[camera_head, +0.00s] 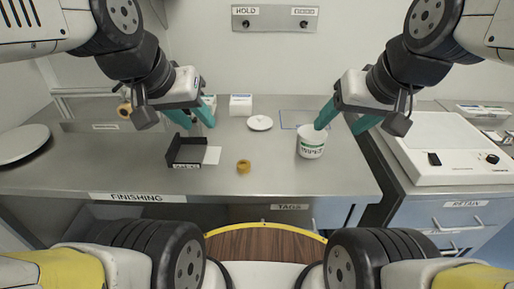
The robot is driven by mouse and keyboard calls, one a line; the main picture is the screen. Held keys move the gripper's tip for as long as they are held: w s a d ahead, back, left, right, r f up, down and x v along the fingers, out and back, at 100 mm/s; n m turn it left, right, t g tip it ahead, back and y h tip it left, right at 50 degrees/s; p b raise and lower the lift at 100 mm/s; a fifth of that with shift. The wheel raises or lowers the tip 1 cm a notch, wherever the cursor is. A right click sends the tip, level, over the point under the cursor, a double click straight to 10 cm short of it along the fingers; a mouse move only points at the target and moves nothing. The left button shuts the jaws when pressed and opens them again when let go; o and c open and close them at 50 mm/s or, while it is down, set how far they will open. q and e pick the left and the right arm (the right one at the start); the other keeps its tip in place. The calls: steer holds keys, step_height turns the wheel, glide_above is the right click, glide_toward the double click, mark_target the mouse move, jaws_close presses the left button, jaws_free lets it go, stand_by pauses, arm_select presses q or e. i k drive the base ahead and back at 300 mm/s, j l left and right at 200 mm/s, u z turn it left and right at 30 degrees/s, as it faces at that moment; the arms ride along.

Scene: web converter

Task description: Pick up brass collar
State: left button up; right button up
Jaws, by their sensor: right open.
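A small brass collar (243,166) lies on the grey metal bench near its front edge, left of the picture's middle. My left gripper (190,117) has two teal fingers spread apart and hangs above and left of the collar, behind the black tray. I see nothing between its fingers. My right gripper (340,122) is open, with teal fingers apart, over the right part of the bench. Its left finger overlaps the top of a white tub in the picture; I cannot tell whether they touch.
A black tray (184,150) stands left of the collar with a white card (212,155) beside it. The white tub (311,148) stands to the right. A white dish (260,122) and small box (241,104) are behind. A white device (450,150) is far right. Bench around the collar is clear.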

mark_target(243, 165)
steer(key=k+j, duration=0.1)
steer(key=j, duration=0.3)
steer(key=k+j, duration=0.1)
steer(key=j, duration=0.25)
steer(key=k+j, duration=0.1)
steer(key=j, duration=0.3)
